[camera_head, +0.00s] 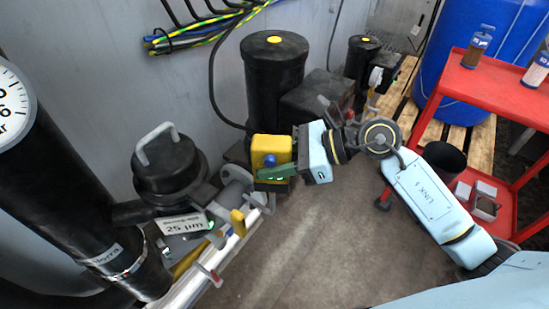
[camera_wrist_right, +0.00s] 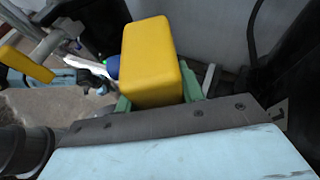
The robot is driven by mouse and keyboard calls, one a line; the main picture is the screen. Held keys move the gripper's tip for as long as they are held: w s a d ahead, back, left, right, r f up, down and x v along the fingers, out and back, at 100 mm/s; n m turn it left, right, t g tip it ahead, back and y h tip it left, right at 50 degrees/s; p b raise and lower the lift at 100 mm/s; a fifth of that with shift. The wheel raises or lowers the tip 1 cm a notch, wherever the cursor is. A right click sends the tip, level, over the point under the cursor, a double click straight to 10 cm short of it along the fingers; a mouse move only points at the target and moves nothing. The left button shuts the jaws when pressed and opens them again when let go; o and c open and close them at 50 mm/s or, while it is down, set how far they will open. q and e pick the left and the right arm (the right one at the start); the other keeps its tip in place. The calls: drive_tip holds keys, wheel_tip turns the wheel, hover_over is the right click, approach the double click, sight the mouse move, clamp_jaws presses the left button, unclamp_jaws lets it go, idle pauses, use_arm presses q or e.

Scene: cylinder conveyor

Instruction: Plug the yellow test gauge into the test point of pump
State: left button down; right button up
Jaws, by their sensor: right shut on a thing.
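The yellow test gauge (camera_head: 271,150) is a boxy block with a blue part on its side. My right gripper (camera_head: 278,172) is shut on it, with green fingers at its lower side. In the right wrist view the gauge (camera_wrist_right: 150,62) stands up between the green fingers (camera_wrist_right: 155,100), and a bit of blue shows at its left. The gauge is in front of a black cylinder unit (camera_head: 274,85) with a yellow dot on top, which may be the pump. I cannot make out the test point or whether the gauge touches anything. My left gripper is not in view.
A black filter housing (camera_head: 168,168) with a grey handle and a "25 µm" label is left of the gauge, beside pipework. A smaller black unit (camera_head: 360,62) stands farther back. A red cart (camera_head: 500,88) and blue barrel (camera_head: 470,45) are at right. The grey floor (camera_head: 310,240) is open.

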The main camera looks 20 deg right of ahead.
drive_tip(key=shift+f+b, duration=0.75)
drive_tip(key=shift+f, duration=0.2)
drive_tip(key=o, duration=1.3)
drive_tip(key=shift+o, duration=0.2)
drive_tip(key=shift+d, duration=0.1)
drive_tip(key=p+v, duration=0.1)
drive_tip(key=v, duration=1.2)
drive_tip(key=shift+r, duration=0.1)
